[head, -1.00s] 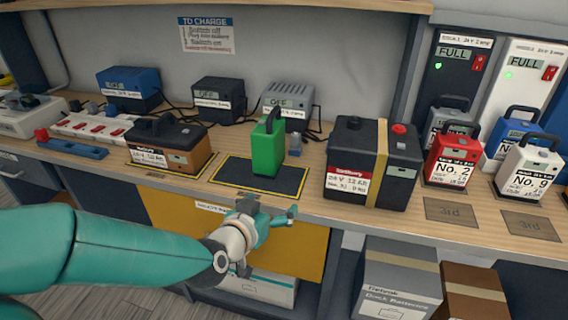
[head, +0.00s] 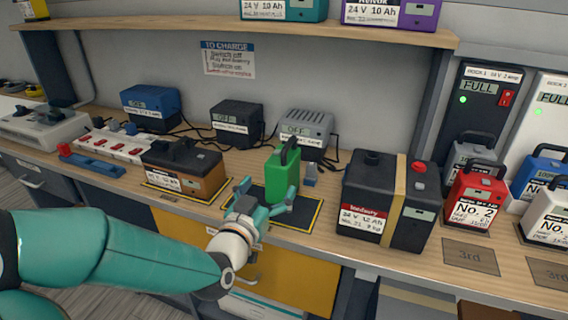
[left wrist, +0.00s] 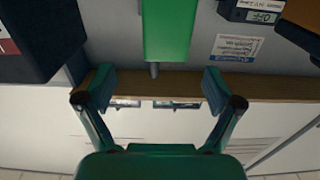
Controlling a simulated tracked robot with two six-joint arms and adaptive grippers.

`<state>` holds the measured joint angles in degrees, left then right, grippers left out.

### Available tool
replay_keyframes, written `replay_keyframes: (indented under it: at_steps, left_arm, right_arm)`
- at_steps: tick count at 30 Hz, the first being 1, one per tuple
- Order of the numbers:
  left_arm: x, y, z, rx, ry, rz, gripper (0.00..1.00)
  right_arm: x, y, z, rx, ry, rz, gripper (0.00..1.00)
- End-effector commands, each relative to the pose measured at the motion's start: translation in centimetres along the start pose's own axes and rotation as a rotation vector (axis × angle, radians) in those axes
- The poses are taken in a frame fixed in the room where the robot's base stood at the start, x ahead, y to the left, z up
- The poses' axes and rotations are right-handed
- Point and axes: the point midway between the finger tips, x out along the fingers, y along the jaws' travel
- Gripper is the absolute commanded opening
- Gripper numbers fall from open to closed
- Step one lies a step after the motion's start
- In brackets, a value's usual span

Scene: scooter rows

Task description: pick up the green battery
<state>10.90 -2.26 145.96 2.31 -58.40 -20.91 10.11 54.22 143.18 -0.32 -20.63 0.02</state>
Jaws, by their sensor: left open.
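The green battery (head: 283,180) stands upright on a dark mat (head: 308,216) with a yellow border, on the wooden bench. It has a black handle on top. My left gripper (head: 265,203) is open and empty, just in front of the battery at the bench's front edge. In the left wrist view the green battery (left wrist: 168,30) is at the top centre, beyond the open fingers (left wrist: 157,88) and roughly in line with the gap between them. The fingers do not surround it. My right gripper is in neither view.
A brown-and-black battery (head: 182,168) stands left of the mat, and a large black battery (head: 385,200) with a tan strap stands right. Chargers (head: 305,130) stand behind. A red battery (head: 474,200) is farther right. A shelf (head: 290,32) overhangs the back.

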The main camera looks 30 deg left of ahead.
Motion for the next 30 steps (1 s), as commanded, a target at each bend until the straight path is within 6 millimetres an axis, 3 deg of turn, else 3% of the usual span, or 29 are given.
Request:
replay_keyframes:
  at_steps: [1,8,12,16,30]
  left_arm:
    - [0.6,0.0,-0.5,0.001,-0.007,0.001,0.92]
    - [3.2,0.1,-0.4,-0.001,-0.005,0.002,0.92]
    - [5.2,0.1,0.0,0.000,0.000,0.002,0.92]
    - [5.9,0.1,0.0,0.000,0.001,0.002,0.92]
    - [10.9,-0.6,-0.4,-0.001,-0.001,0.004,0.92]
  right_arm:
    - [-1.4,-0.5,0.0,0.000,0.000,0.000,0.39]
    - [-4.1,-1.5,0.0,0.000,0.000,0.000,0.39]
    - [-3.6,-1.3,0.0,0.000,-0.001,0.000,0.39]
    - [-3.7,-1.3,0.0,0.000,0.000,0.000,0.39]
    - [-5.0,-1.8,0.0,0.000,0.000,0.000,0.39]
